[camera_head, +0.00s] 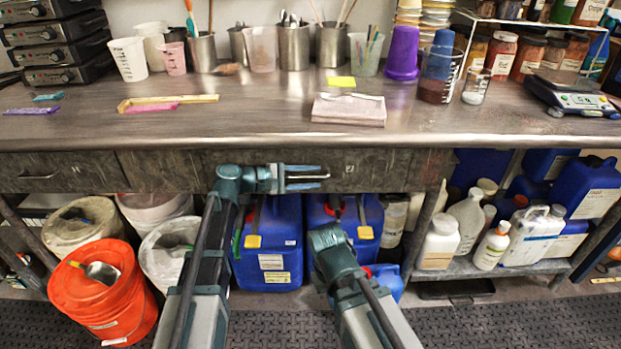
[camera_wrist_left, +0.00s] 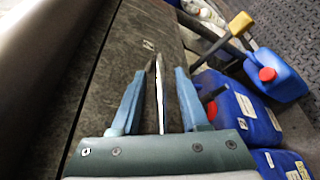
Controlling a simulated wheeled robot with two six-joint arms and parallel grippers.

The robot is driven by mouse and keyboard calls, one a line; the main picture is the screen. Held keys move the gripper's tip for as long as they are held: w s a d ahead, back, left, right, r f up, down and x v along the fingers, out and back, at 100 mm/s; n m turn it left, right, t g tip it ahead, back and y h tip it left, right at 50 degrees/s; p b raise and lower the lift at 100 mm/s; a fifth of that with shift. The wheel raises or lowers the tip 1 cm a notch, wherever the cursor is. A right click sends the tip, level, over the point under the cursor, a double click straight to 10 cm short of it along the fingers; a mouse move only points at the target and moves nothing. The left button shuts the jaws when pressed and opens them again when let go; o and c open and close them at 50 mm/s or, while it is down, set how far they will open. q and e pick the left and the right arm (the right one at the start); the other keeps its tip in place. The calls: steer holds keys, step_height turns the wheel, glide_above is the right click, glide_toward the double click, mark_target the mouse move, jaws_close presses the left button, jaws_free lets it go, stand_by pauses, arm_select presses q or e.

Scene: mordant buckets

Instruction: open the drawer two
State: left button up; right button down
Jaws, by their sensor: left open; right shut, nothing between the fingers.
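The drawer two (camera_head: 385,165) is a dark, worn drawer front under the metal worktop, and it looks shut. A small pale mark is on it, too small to read surely; the front also shows in the left wrist view (camera_wrist_left: 120,65). My left gripper (camera_head: 305,178) is open in front of it, fingers pointing right. A thin bright bar, seemingly the handle (camera_wrist_left: 160,95), lies between its fingers, apart from both as far as I can tell. My right gripper (camera_head: 325,238) is lower, in front of the blue canisters, shut and empty; its fingers are hard to make out.
Another drawer with a handle (camera_head: 37,176) is at the far left. Blue canisters (camera_head: 270,262) stand below the drawer. An orange bucket (camera_head: 105,300) is at the lower left. White bottles (camera_head: 440,243) stand on the right shelf. Cups and tools crowd the worktop (camera_head: 250,115).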

arm_select(q)
jaws_close()
stand_by(1.4)
